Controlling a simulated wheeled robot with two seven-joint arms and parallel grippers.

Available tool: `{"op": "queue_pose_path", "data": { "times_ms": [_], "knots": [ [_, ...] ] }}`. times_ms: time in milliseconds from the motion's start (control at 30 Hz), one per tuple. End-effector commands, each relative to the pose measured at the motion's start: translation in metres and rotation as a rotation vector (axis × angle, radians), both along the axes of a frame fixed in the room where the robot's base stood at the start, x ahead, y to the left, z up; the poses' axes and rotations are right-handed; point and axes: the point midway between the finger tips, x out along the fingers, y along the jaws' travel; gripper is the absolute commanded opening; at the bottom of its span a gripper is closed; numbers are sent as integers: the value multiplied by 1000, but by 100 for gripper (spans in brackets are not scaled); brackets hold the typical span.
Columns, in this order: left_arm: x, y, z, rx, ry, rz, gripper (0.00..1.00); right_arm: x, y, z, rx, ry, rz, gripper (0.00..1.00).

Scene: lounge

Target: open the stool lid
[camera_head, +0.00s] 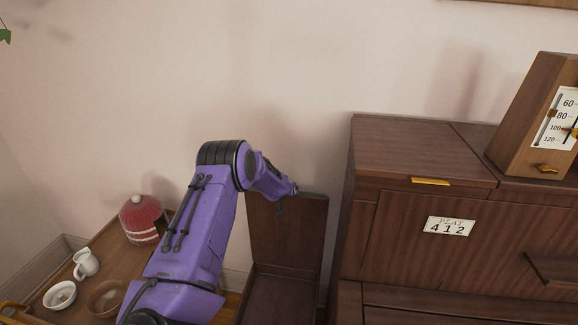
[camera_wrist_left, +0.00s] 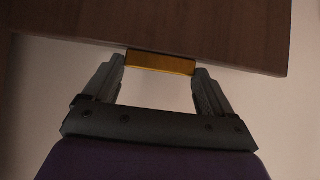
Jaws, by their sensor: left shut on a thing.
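The stool lid (camera_head: 287,232) is a dark wooden panel standing about upright behind the stool body (camera_head: 276,299), left of the big wooden cabinet. My left gripper (camera_head: 292,190) is at the lid's top edge, mostly hidden by its own wrist in the head view. In the left wrist view, the gold handle (camera_wrist_left: 160,62) sits on the edge of the lid (camera_wrist_left: 200,25). The fingers of my left gripper (camera_wrist_left: 159,68) are at the handle's two ends, shut on it. The stool's lower part is cut off by the picture edge. My right gripper is not in view.
The cabinet (camera_head: 410,150) stands close on the right, with a wooden metronome (camera_head: 530,118) on top. At left, a low wooden table (camera_head: 113,250) holds a red-and-white domed item (camera_head: 141,219), a white jug (camera_head: 86,264) and bowls. The wall is close behind.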

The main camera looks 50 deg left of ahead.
Motion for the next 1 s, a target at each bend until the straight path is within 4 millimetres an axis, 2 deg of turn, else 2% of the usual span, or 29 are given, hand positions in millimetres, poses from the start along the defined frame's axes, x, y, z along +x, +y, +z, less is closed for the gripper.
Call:
{"op": "queue_pose_path", "data": {
  "times_ms": [300,333,367,667,767,1000],
  "knots": [
    [1,-1,2,-4,-3,-2,30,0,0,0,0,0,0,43],
    [1,-1,2,-4,-3,-2,92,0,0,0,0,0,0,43],
    [1,-1,2,-4,-3,-3,100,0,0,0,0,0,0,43],
    [-1,-3,4,-3,-2,-2,100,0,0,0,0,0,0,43],
    [-8,-10,13,-4,-2,-4,100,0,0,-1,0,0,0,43],
    [-38,-36,46,-2,-6,-6,100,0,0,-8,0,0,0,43]
  ]
}}
